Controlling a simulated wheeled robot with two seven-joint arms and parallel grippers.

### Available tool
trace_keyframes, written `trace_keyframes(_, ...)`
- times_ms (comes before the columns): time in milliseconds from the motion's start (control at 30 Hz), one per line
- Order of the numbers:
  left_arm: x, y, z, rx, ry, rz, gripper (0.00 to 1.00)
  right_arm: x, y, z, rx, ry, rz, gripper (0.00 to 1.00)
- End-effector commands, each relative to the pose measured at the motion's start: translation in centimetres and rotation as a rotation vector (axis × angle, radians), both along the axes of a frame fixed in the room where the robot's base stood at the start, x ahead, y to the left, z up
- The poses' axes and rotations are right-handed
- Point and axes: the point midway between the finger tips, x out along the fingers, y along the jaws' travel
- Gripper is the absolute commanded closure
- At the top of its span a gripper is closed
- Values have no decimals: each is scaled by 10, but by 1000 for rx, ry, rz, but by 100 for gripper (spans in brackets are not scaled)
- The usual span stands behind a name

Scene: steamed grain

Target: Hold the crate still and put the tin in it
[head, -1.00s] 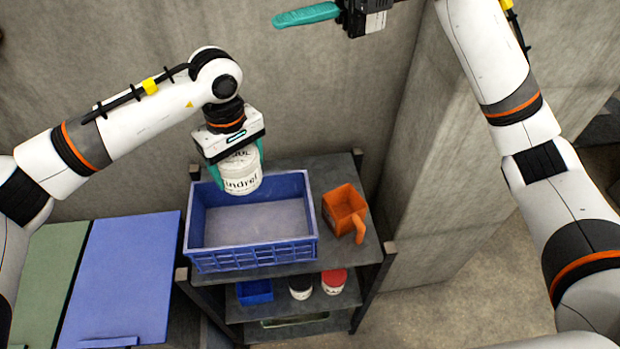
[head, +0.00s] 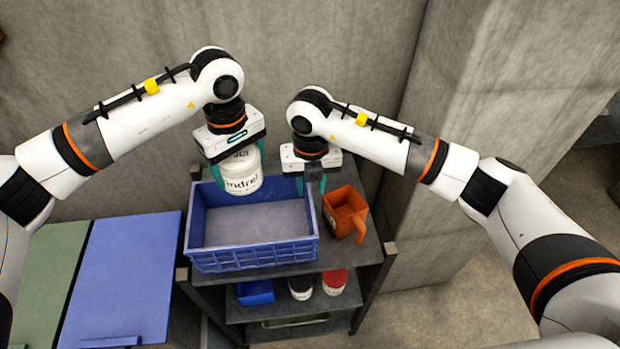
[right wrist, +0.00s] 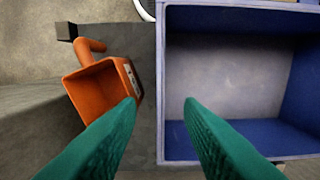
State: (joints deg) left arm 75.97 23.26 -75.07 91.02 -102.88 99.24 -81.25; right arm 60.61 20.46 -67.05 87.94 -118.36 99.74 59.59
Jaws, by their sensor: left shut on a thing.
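The blue crate (head: 255,257) stands on the top shelf of a dark rack and looks empty. My left gripper (head: 239,167) is shut on a white tin (head: 243,184) with dark lettering and holds it upright over the back left part of the crate. My right gripper (head: 311,185) is open, pointing down at the crate's right wall. In the right wrist view its fingertips (right wrist: 160,101) lie on either side of the crate's wall (right wrist: 161,135); whether they touch it I cannot tell.
An orange scoop-like container with a handle (head: 345,212) stands just right of the crate, close to my right gripper. Lower down are a small blue bin (head: 255,292), a black-topped tin (head: 300,287) and a red-topped tin (head: 334,281). A concrete wall stands behind.

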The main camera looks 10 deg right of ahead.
Motion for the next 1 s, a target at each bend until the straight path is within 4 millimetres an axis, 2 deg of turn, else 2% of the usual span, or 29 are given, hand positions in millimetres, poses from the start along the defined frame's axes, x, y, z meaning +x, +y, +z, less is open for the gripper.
trace_keyframes(500, 0, 0, 1, 0, -1, 0, 58, -1, 1, -90, 4, 4, 2, 66)
trace_keyframes(700, 0, 0, 1, 0, -1, 0, 58, 0, 0, -106, 4, 0, 1, 66)
trace_keyframes(1000, 0, 0, 1, 0, -1, 0, 58, 0, 0, -109, 5, 0, 1, 66)
